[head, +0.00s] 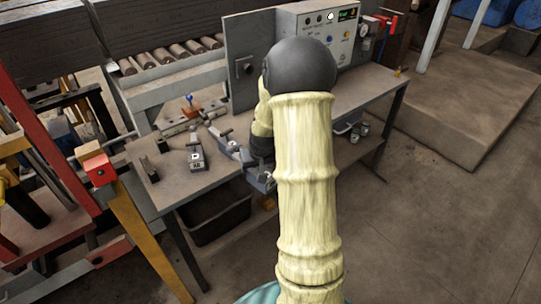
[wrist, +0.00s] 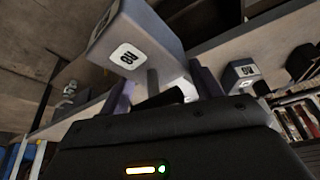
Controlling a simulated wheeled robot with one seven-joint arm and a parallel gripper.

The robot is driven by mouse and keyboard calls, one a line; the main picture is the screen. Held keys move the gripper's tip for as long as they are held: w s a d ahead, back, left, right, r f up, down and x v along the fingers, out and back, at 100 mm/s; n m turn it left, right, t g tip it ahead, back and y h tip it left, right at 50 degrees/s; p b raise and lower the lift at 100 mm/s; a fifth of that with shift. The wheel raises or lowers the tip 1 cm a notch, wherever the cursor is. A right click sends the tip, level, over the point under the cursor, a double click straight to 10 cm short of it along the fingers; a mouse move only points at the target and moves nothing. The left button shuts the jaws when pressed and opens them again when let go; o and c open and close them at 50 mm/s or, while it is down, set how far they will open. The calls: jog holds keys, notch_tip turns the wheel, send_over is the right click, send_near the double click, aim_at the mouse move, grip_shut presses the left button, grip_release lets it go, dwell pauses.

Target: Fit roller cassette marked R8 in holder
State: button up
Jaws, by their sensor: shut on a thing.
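In the wrist view a grey block-shaped cassette (wrist: 150,35) with a white label fills the top middle. The label appears upside down and seems to read R8. My gripper (wrist: 165,88) is shut on this cassette, with one purple-grey finger on each side. In the head view my arm hides most of the gripper. Grey parts (head: 262,181) show beside the black wrist at the table's front edge. A second grey cassette (head: 197,158) with a white label stands on the table, left of my gripper. I cannot clearly pick out the holder; a rail fixture (head: 180,125) lies towards the back of the table.
A control cabinet (head: 318,40) stands at the table's back right. A red block with a blue knob (head: 190,106) sits near the fixture. A small dark bracket (head: 149,170) is at the table's left edge. A dark bin (head: 215,215) is below. The table's right part (head: 365,85) is clear.

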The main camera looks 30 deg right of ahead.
jog(key=s+a+f+n+p, duration=0.1)
jog(key=a+f+p, duration=0.2)
jog(key=a, duration=0.6)
jog(key=s+a+f+n+p, duration=0.2)
jog(key=a+f+p, duration=0.1)
jog(key=a, duration=0.6)
jog(key=shift+y, duration=0.4)
